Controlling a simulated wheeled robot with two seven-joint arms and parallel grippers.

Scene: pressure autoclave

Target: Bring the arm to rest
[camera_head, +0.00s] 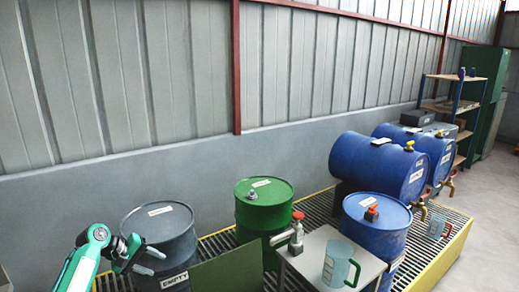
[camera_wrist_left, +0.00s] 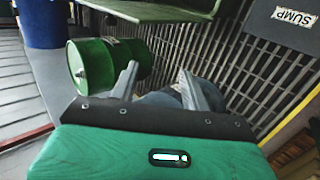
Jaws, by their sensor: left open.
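My left arm comes in from the lower left of the head view. Its gripper (camera_head: 152,262) is open and empty, in front of the grey-blue drum (camera_head: 158,222) marked EMPTY. In the left wrist view the two fingers of the gripper (camera_wrist_left: 160,78) stand apart with nothing held between them. Whether a finger touches the grey-blue drum I cannot tell. My right gripper is in neither view.
A green drum (camera_head: 263,214) and a blue drum (camera_head: 377,224) stand on the yellow-edged grating (camera_head: 452,252). A small table (camera_head: 310,265) holds a clear jug (camera_head: 340,264). Two blue drums lie on their sides behind. A SUMP label (camera_wrist_left: 295,17) shows in the wrist view.

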